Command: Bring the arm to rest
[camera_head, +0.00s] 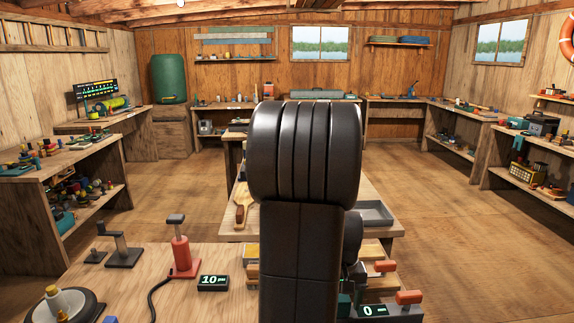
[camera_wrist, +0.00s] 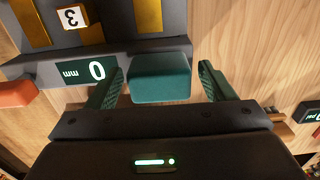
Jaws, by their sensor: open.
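My gripper (camera_wrist: 160,68) shows in the wrist view with its two green-lined fingers apart. A teal block (camera_wrist: 160,77) lies between the fingers, with a gap on either side. It sits next to a grey device (camera_wrist: 135,20) with a display (camera_wrist: 95,71) reading 0 mm. In the head view my dark arm stands upright in the middle and hides much of the bench behind it. The device's 0 display (camera_head: 373,310) shows at the lower right of the arm.
Red-orange handles (camera_head: 410,297) stand right of the arm. A red upright tool (camera_head: 181,252), a box reading 10 (camera_head: 213,283) and a grey stand (camera_head: 123,252) are on the wooden bench (camera_head: 150,285) to the left. A grey tray (camera_head: 375,213) lies behind. Open floor (camera_head: 455,240) is at right.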

